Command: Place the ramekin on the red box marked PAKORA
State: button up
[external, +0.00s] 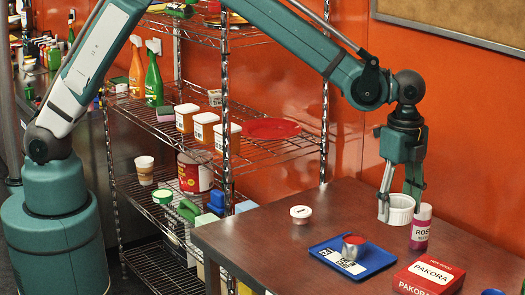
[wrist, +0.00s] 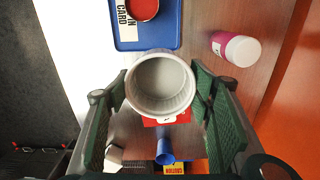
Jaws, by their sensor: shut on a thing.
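The ramekin (external: 397,210) is white with a ribbed outside. My gripper (external: 400,196) is shut on it and holds it upright above the table, just left of the pink bottle. In the wrist view the open top of the ramekin (wrist: 162,82) shows empty between the fingers of my gripper (wrist: 161,94). The red box marked PAKORA (external: 430,277) lies on the table at the lower right, nearer the camera than the ramekin. In the wrist view only a red strip of the box (wrist: 182,118) shows, the rest hidden behind the ramekin.
A pink bottle (external: 421,229) stands close beside the ramekin. A blue tray (external: 378,261) with a red-topped tin (external: 353,247) and a white card lies left of the box. A small white tub (external: 300,213) stands farther left. A blue cup (wrist: 165,148) is beyond the box.

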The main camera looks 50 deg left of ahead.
jog(key=d+p, duration=0.1)
jog(key=d, duration=1.2)
jog(key=shift+w+d+f+n+p, duration=0.15)
jog(key=shift+w+n+p, duration=0.2)
jog(key=shift+w, duration=0.1)
jog(key=shift+f, duration=0.15)
send_over(431, 273)
jog(key=shift+f, duration=3)
jog(key=shift+f+p, duration=0.45)
jog(key=shift+f, duration=1.45)
jog(key=shift+f, duration=0.2)
jog(key=o, duration=1)
